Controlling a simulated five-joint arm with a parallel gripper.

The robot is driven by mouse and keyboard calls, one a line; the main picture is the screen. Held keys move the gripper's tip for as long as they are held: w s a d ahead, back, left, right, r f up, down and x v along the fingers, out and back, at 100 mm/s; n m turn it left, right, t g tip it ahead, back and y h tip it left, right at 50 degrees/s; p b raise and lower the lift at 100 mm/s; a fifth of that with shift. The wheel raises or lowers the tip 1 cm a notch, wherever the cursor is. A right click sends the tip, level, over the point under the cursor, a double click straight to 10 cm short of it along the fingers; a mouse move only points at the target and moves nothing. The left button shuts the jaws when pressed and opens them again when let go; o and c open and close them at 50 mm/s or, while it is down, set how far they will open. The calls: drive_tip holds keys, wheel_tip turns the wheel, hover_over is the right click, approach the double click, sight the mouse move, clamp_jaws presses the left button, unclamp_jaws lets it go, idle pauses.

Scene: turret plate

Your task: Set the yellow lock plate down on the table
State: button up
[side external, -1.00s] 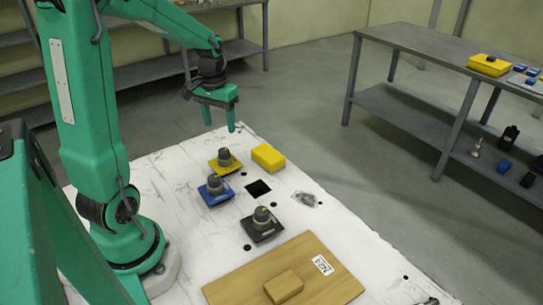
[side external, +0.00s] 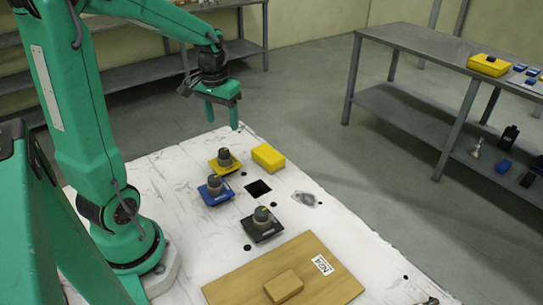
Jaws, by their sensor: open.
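The yellow lock plate (side external: 215,168) lies on the white table (side external: 180,240), towards its far end, with a dark grey round knob (side external: 224,157) standing on it. My gripper (side external: 222,121) is open and empty. It hangs above the far edge of the table, beyond the yellow plate and apart from it, with its two green fingers pointing down. A blue plate (side external: 209,196) and a black plate (side external: 262,236), each with a similar knob, sit nearer on the table.
A yellow block (side external: 268,157) lies right of the yellow plate. A square dark hole (side external: 257,189) and a small grey piece (side external: 305,198) are near the middle. A wooden board (side external: 325,270) with a wooden block (side external: 284,286) covers the near part. A grey side table (side external: 420,45) stands right.

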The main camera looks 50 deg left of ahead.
drive_tip(key=s+d+r+m+t, duration=0.2)
drive_tip(key=s+d+r, duration=0.1)
drive_tip(key=d, duration=0.5)
drive_tip(key=s+d+r+m+t, duration=0.2)
drive_tip(key=s+d+r, duration=0.2)
drive_tip(key=s+d, duration=0.2)
drive_tip(key=shift+d+r+m+t, duration=0.15)
drive_tip(key=shift+d+m+t, duration=0.25)
drive_tip(key=shift+d, duration=0.65)
